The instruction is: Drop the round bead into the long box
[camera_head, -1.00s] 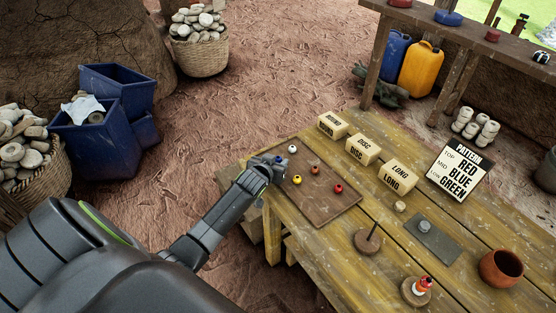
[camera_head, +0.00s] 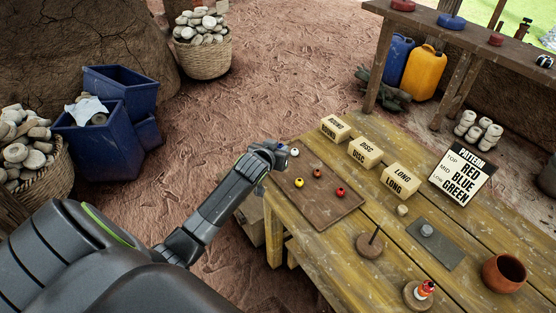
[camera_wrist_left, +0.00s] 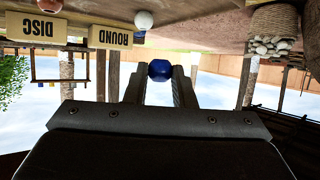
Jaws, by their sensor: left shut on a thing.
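My left gripper (camera_head: 277,156) is over the far left edge of the brown board. It is shut on a blue bead, which shows clearly between the fingertips in the left wrist view (camera_wrist_left: 160,70). In the head view the gripper mostly hides that bead. The long box (camera_head: 400,181), a pale block-like box marked LONG, stands on the table to the right, apart from the gripper. The box marked DISC (camera_head: 364,153) and the box marked ROUND (camera_head: 334,129) stand in a row with it. My right gripper is not in view.
The brown board (camera_head: 318,205) bears a white bead (camera_head: 294,152), a yellow bead (camera_head: 299,183) and two red ones (camera_head: 340,192). A peg on a round base (camera_head: 370,245), a grey plate (camera_head: 436,245), a clay pot (camera_head: 503,272) and a pattern sign (camera_head: 461,175) stand farther right.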

